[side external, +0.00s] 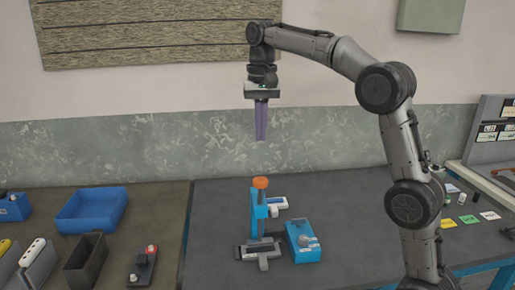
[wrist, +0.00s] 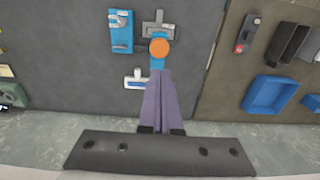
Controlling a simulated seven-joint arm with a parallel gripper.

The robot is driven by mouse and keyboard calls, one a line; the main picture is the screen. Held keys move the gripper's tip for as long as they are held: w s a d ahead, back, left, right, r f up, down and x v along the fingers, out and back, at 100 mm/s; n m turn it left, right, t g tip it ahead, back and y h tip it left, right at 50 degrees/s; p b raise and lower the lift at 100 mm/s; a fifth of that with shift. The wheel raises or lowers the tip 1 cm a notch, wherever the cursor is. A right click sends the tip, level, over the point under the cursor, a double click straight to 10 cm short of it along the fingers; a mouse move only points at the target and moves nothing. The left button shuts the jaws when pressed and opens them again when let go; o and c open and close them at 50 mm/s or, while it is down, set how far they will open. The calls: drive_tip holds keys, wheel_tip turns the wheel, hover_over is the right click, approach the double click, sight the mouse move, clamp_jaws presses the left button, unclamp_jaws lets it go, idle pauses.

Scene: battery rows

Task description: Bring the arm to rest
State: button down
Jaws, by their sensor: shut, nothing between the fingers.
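My gripper (side external: 261,138) hangs from the raised arm with its purple fingers pointing down. The fingers are together and nothing is between them. In the side external view it is well above the table, over a blue press-like stand (side external: 258,212) with an orange knob (side external: 261,182) on top. In the wrist view the closed fingers (wrist: 160,75) reach toward the orange knob (wrist: 159,48) and hide part of the stand below it. The fingers are apart from the stand in the side external view.
A blue box device (side external: 303,243) and a white-and-blue item (side external: 279,203) are beside the stand. A blue tray (side external: 92,210), a dark bin (side external: 86,262) and a small device (side external: 142,266) are on the left table. Coloured cards (side external: 468,219) lie at right. The air around my gripper is clear.

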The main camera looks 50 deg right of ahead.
drive_tip(key=s+a+r+n+t, duration=0.1)
drive_tip(key=s+a+r, duration=0.15)
drive_tip(key=s, duration=0.55)
drive_tip(key=s+a+r+n+t, duration=0.1)
drive_tip(key=s+a+r, duration=0.15)
drive_tip(key=s, duration=0.45)
drive_tip(key=s+a+f+n+t, duration=0.1)
drive_tip(key=s+f+n, duration=0.2)
drive_tip(key=s+f, duration=0.3)
drive_tip(key=s+a+f+n+t, duration=0.1)
drive_tip(key=s+f+n, duration=0.3)
drive_tip(key=f, duration=0.7)
drive_tip(key=shift+s+a+t, duration=0.35)
drive_tip(key=shift+s+t, duration=0.35)
drive_tip(key=shift+s, duration=0.15)
drive_tip(key=shift+r, duration=0.1)
